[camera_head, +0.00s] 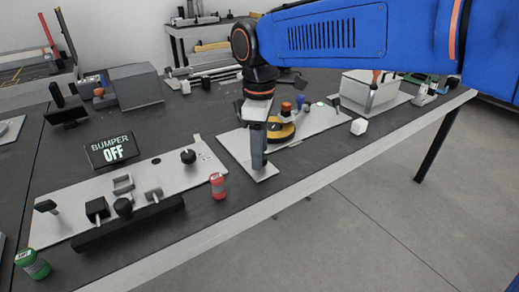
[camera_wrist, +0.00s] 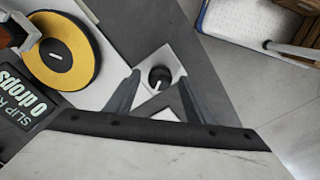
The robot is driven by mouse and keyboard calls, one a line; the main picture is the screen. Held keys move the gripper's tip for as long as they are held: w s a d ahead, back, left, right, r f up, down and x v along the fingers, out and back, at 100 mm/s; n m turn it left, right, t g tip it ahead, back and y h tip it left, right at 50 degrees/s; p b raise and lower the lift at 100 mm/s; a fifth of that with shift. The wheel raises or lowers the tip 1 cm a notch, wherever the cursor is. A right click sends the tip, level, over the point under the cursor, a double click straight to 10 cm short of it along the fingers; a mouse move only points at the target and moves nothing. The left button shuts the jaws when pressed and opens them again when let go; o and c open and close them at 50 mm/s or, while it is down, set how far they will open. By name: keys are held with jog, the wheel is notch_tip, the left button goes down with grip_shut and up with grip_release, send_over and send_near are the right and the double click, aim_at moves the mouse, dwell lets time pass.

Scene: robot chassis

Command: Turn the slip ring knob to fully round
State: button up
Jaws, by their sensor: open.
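The slip ring knob is a small round black knob (camera_wrist: 161,72) with a white pointer line, on a light plate (camera_wrist: 186,50). In the wrist view it lies between my gripper's open fingertips (camera_wrist: 159,78), with a finger on either side and no clear contact. I cannot tell whether the tips are around it or above it. In the head view my gripper (camera_head: 258,160) points down over the front of the white plate (camera_head: 232,148) and hides the knob. A partly cropped sign (camera_wrist: 25,105) reads "SLIP R…" and "0 drops".
A yellow disc with a black rim (camera_wrist: 60,60) is beside the sign. A red jar (camera_head: 217,185) stands near the table's front edge. A plate with several knobs and a "BUMPER OFF" sign (camera_head: 112,150) are at left. A white cube (camera_head: 358,126) and white bin (camera_head: 362,95) are at right.

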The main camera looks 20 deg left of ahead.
jog(key=shift+f, duration=0.1)
jog(key=shift+c, duration=0.7)
jog(key=c, duration=0.9)
jog(key=shift+m, duration=0.3)
jog(key=shift+m, duration=2.7)
jog(key=o, duration=1)
jog(key=shift+o, duration=0.2)
